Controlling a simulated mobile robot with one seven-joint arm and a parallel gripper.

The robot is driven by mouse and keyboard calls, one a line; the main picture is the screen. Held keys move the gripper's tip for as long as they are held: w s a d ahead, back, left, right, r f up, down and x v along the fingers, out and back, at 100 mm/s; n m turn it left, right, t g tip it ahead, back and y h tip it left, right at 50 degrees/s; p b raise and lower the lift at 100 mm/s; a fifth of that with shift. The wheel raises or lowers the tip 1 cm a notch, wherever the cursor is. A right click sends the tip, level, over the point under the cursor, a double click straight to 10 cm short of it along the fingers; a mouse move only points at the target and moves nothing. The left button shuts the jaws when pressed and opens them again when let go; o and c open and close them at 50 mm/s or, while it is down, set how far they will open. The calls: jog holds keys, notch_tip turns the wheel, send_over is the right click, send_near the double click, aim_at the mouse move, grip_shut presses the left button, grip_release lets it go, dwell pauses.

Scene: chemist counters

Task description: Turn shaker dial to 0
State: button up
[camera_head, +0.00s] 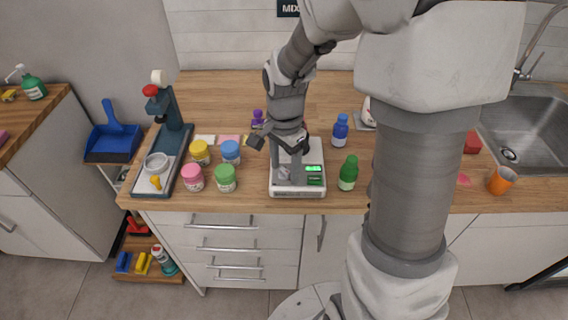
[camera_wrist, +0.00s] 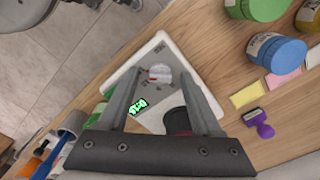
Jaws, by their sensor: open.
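The shaker (camera_head: 298,191) is a white, flat, square device near the counter's front edge. It has a lit green display (camera_head: 314,169) on its right front. In the wrist view the shaker (camera_wrist: 160,46) lies below my gripper, with its pale round dial (camera_wrist: 159,73) between the fingertips and the green display (camera_wrist: 138,106) beside the left finger. My gripper (camera_wrist: 161,76) points down over the dial with its fingers apart, one on each side of it. It also shows in the head view (camera_head: 288,180), where it partly hides the dial. I cannot tell the dial's setting or whether the fingers touch it.
Yellow, blue, pink and green jars (camera_head: 225,178) stand left of the shaker. A green bottle (camera_head: 348,173) stands close on its right, with a blue bottle (camera_head: 340,130) behind. A purple stamp-like item (camera_head: 257,118) is behind left. Bare wood lies at the back (camera_head: 220,90).

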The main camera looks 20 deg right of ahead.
jog(key=shift+c, duration=0.2)
grip_shut()
